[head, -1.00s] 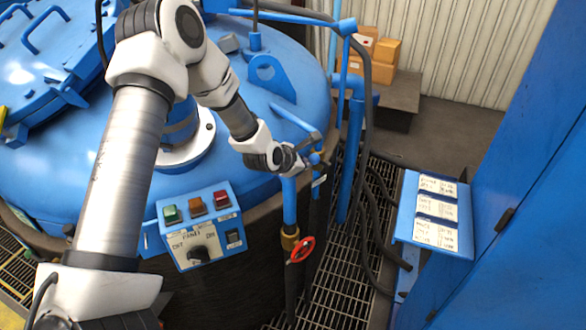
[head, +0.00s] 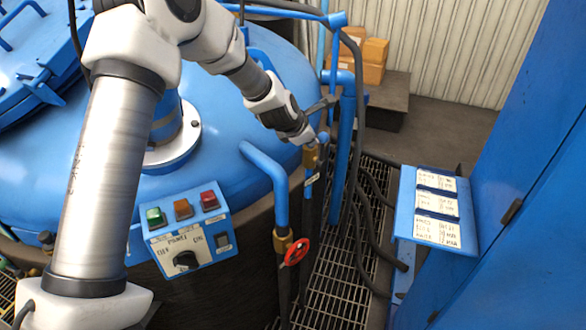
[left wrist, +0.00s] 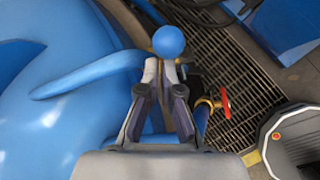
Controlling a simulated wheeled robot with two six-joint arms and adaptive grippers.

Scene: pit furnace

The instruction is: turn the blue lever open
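The blue lever (head: 324,137) shows mainly as its round blue knob, beside and above a brass valve body (head: 311,156); the rest of it is hidden by my gripper. My left gripper (head: 309,136) is at the lever, its fingers close around it just behind the knob. In the left wrist view the knob (left wrist: 169,41) sits at the tips of my left fingers (left wrist: 166,72), which look closed in on the lever's stem. The stem itself is mostly hidden. My right gripper is not in view.
A blue bent pipe (head: 280,195) with a red handwheel (head: 295,252) stands in front of the valve. A button panel (head: 187,236) is on the furnace side. A blue label stand (head: 436,207) and blue cabinet (head: 520,210) are at right. Dark hoses (head: 366,215) hang behind the valve.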

